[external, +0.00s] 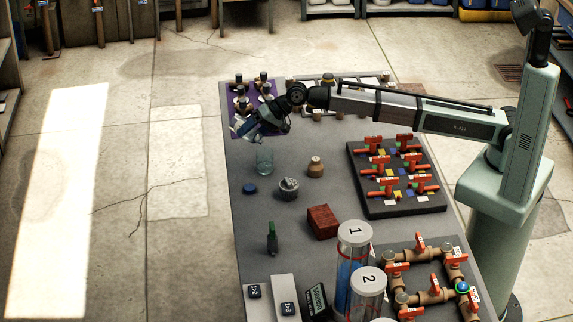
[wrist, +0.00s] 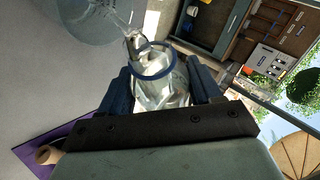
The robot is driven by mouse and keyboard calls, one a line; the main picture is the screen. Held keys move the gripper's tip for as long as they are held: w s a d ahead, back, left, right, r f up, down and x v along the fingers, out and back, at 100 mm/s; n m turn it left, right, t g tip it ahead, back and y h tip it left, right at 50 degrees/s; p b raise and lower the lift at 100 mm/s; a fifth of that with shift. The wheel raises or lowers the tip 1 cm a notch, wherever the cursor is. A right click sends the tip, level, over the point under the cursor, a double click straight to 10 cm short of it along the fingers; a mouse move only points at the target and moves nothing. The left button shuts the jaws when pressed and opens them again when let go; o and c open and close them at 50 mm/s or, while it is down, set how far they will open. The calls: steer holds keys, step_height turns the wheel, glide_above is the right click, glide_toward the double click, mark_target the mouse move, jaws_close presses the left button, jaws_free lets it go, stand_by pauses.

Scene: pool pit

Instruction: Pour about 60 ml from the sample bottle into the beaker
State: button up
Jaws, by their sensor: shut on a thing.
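My gripper (external: 243,127) is shut on the sample bottle (wrist: 165,92), a clear bottle with a blue ring at its neck. The bottle is strongly tilted, its mouth toward the upper left of the wrist view. The clear glass beaker (external: 264,162) stands on the table just below my gripper in the external view. Part of the beaker (wrist: 85,22) also shows at the top left of the wrist view, beyond the bottle's mouth. A clear, shiny streak that looks like liquid lies between mouth and beaker. The level in the beaker is too unclear to read.
A dark blue disc (external: 250,189), a grey knobbed item (external: 288,188) and a tan stopper-like piece (external: 315,167) stand near the beaker. A purple mat (external: 232,98) with several small bottles lies behind my gripper. A dark valve board (external: 397,208) is to the right.

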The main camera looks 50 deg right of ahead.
steer(key=shift+s+r, duration=0.1)
steer(key=shift+r, duration=0.1)
stand_by(1.0)
steer(key=shift+w+f, duration=0.15)
steer(key=shift+w, duration=0.1)
steer(key=shift+w+f+m+g, duration=0.25)
steer(key=shift+f+m+g, duration=0.35)
steer(key=shift+g, duration=0.6)
steer(key=shift+f, duration=0.15)
steer(key=shift+w+d+f+g, duration=0.1)
steer(key=shift+w+f+g, duration=0.15)
steer(key=shift+g, duration=0.25)
steer(key=shift+s+f+m+g, duration=0.15)
steer(key=shift+s+m+g, duration=0.05)
steer(key=shift+m+g, duration=0.1)
stand_by(0.3)
